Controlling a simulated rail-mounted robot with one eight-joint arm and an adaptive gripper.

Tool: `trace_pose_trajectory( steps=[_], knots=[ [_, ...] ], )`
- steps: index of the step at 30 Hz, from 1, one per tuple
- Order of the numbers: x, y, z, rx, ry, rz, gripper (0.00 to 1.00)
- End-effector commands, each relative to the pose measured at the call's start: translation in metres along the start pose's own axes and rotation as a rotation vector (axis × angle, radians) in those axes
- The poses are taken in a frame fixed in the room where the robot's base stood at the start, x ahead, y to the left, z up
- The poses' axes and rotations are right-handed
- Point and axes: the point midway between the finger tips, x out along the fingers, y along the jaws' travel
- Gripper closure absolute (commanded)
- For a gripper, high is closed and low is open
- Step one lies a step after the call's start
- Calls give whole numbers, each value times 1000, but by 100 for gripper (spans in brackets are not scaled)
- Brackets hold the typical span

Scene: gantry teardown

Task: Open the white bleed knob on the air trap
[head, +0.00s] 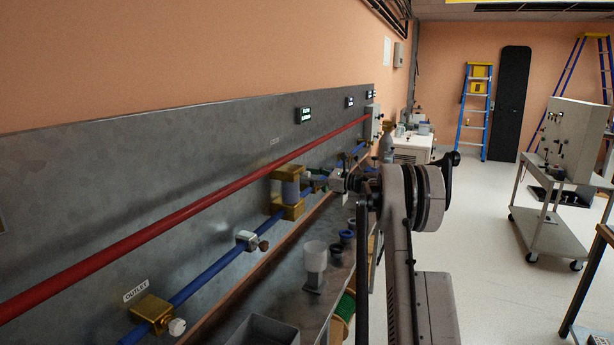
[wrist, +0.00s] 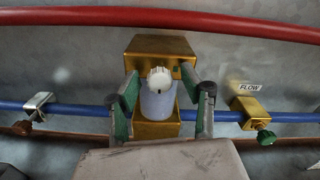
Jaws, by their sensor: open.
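The air trap is a pale translucent cylinder (wrist: 158,103) between an upper brass block (wrist: 160,47) and a lower brass block, on the wall panel. It also shows in the head view (head: 290,190), left of my arm. The white bleed knob (wrist: 160,78) is a ribbed round cap at the top front of the cylinder, facing the wrist camera. My gripper (wrist: 164,98) is open, with one green-and-black finger on each side of the cylinder and knob. Gaps show between the fingers and the knob; I cannot tell the remaining depth.
A red pipe (wrist: 220,24) runs above the trap and a blue pipe (wrist: 75,109) runs through its level. A silver clamp with a brown knob (wrist: 38,106) is left; a brass valve with a green knob (wrist: 250,108) is right, by a FLOW label. A shelf with cups (head: 315,258) lies below.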

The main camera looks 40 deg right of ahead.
Motion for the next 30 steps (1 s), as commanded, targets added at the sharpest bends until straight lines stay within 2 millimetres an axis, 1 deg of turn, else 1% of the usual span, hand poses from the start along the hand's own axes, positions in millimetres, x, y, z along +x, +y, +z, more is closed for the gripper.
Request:
trace_pose_trajectory(
  steps=[1,4,12,13,22,30],
  knots=[
    [4,0,0,0,0,1,58],
    [8,0,0,0,0,0,58],
    [9,0,0,0,0,-1,58],
    [9,0,0,0,0,-1,59],
    [9,0,0,0,0,0,99],
    [9,0,0,-16,0,0,100]
  ],
)
